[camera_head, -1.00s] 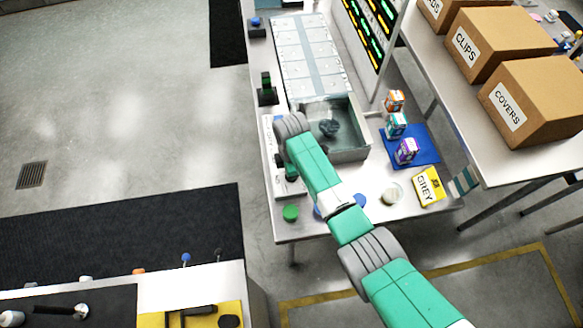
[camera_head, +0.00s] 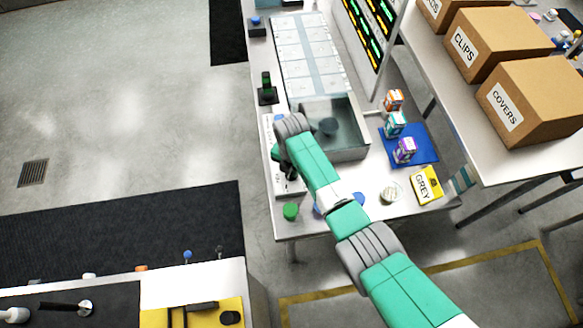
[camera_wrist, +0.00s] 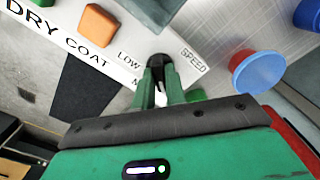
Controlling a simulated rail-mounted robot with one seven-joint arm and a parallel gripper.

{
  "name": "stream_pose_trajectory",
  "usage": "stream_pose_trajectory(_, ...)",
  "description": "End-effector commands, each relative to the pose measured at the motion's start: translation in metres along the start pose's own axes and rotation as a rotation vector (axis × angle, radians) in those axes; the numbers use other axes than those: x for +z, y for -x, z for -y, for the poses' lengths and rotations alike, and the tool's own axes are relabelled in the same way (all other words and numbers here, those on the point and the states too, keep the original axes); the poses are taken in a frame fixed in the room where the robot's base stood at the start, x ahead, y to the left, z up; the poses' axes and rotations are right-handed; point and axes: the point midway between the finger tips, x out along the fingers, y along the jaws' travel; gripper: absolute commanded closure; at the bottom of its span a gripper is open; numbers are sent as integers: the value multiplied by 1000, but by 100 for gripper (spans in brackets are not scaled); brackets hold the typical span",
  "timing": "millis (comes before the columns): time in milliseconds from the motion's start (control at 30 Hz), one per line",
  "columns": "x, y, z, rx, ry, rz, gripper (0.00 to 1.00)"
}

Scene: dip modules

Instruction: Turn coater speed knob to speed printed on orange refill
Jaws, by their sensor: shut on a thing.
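In the wrist view my gripper (camera_wrist: 161,88) is shut on the black speed knob (camera_wrist: 160,60) on the white coater panel (camera_wrist: 125,42). The panel reads DRY COAT, LOW and SPEED; another label starting with M is partly hidden by a finger. In the head view my arm covers most of the knob and panel. The print on the refills is too small to read.
A clear-walled tank (camera_head: 350,152) stands behind my gripper. A green cap (camera_head: 290,211), a round white-topped jar (camera_head: 391,192) and a yellow GREY box (camera_head: 426,185) are at the table's near end. An orange button (camera_wrist: 97,22) is on the panel.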

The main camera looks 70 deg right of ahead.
Motion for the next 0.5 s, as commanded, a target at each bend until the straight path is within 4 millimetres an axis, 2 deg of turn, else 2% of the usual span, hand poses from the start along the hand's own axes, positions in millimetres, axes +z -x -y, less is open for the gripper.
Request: stream_pose_trajectory(500,0,2,-1,0,133,0,100)
